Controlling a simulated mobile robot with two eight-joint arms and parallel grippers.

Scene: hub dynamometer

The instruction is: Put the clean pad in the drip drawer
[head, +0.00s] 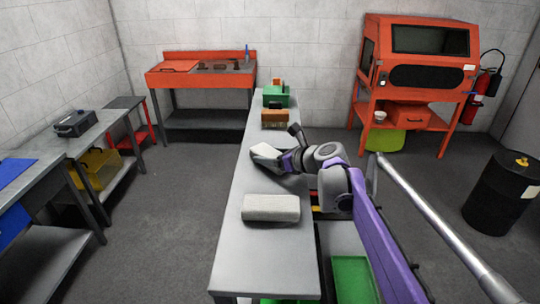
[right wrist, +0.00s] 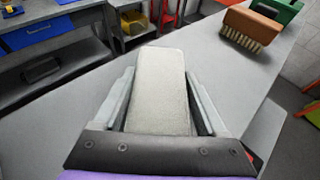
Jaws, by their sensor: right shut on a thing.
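My right gripper (head: 276,158) is shut on a pale, block-shaped pad (right wrist: 160,95), holding it over the grey bench (head: 237,205). The held pad also shows in the head view (head: 264,151), slightly tilted; I cannot tell if it touches the bench. The right wrist view shows it between the two fingers, its top plain and pale. A second pale pad (head: 270,208) lies flat on the bench nearer me. I cannot tell which pad is the clean one. No drawer is clearly marked as the drip drawer; a green tray (head: 352,278) shows low beside the bench. My left gripper is not in view.
A brown brush (head: 275,117) and a green container (head: 276,97) stand at the bench's far end. An orange cabinet (head: 415,75) stands at back right, a black drum (head: 500,192) at right. An orange sink table (head: 202,72) is at the back. Floor left of the bench is clear.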

